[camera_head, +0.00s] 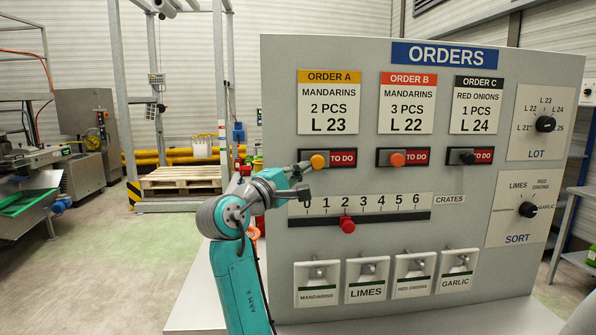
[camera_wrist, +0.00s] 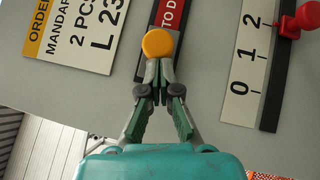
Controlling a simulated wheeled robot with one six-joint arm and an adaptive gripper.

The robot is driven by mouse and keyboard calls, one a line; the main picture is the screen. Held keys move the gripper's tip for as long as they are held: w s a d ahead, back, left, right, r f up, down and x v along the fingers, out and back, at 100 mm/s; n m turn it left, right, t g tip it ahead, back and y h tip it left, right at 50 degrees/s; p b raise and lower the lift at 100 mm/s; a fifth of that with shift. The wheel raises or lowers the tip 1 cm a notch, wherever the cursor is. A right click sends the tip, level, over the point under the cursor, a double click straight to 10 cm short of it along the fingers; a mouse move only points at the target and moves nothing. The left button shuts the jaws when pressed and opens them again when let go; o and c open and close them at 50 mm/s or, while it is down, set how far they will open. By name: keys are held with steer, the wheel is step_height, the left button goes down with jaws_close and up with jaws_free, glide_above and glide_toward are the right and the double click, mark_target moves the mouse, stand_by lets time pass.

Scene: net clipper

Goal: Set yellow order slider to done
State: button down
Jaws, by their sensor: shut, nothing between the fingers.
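The yellow order slider has a round yellow knob (camera_head: 318,161) under the ORDER A card. The knob sits at the left end of its slot, with a red TO DO label (camera_head: 342,155) showing to its right. In the wrist view the yellow knob (camera_wrist: 158,43) is just beyond my fingertips. My gripper (camera_head: 307,166) is at the left side of the knob in the head view. In the wrist view my gripper (camera_wrist: 157,72) has its fingertips together, with nothing between them. I cannot tell whether the tips touch the knob.
The orange slider (camera_head: 397,160) and black slider (camera_head: 468,158) are to the right, both showing TO DO. Below is the crates scale with a red knob (camera_head: 347,225) near 2. Several switches line the bottom; LOT (camera_head: 545,124) and SORT (camera_head: 528,209) dials are at right.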

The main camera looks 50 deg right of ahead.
steer(key=s+d, duration=0.4)
steer(key=s, duration=0.1)
steer(key=shift+s+d, duration=0.2)
steer(key=shift+d, duration=0.15)
